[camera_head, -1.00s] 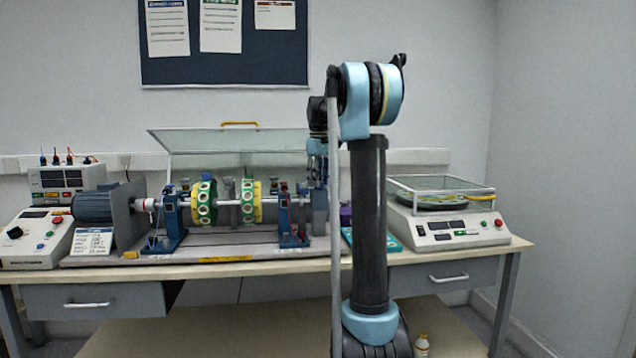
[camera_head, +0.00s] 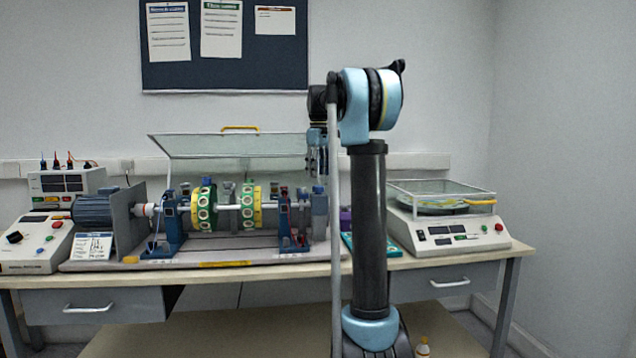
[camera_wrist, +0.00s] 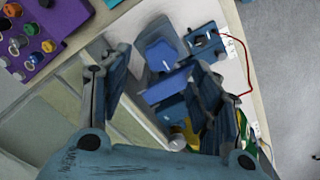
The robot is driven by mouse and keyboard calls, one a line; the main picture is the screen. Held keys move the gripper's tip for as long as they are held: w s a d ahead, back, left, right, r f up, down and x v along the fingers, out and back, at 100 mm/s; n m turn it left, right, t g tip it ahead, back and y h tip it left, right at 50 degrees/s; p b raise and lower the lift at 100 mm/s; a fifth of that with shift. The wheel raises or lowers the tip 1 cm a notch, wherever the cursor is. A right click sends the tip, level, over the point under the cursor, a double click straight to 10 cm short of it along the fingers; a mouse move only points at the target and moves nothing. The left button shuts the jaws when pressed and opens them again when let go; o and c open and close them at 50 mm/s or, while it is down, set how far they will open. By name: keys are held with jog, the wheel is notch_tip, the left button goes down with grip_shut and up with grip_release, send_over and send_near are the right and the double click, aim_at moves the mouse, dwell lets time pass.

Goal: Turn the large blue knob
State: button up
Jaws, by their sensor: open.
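The large blue knob (camera_head: 318,188) sits on top of the grey block at the right end of the shaft rig. In the wrist view a blue knob (camera_wrist: 160,57) with a white mark lies between and just beyond my fingertips, apart from them. My gripper (camera_head: 318,165) hangs fingers-down above the knob in the head view, partly hidden by my arm. In the wrist view my gripper (camera_wrist: 165,70) is open, with nothing between its fingers held.
The shaft rig with green and yellow discs (camera_head: 228,207) stands left of my gripper under a raised clear cover (camera_head: 230,143). A purple box with coloured knobs (camera_wrist: 38,35) is close by. A balance (camera_head: 455,235) stands at the right, and a control box (camera_head: 35,245) at the left.

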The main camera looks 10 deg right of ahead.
jog(key=shift+r, duration=1.3)
jog(key=s+f+m, duration=0.2)
jog(key=s+f, duration=0.3)
jog(key=s, duration=0.3)
jog(key=s+f+m+t, duration=0.1)
jog(key=s+f, duration=0.3)
jog(key=s, duration=0.5)
jog(key=s+f+m, duration=0.2)
jog(key=s+f, duration=0.3)
jog(key=s, duration=0.3)
jog(key=s+f+m+t, duration=0.1)
jog(key=s+f+m, duration=0.2)
jog(key=s+f, duration=1.6)
notch_tip(320, 180, down, 4)
jog(key=shift+s+d+m, duration=0.2)
jog(key=shift+m, duration=0.2)
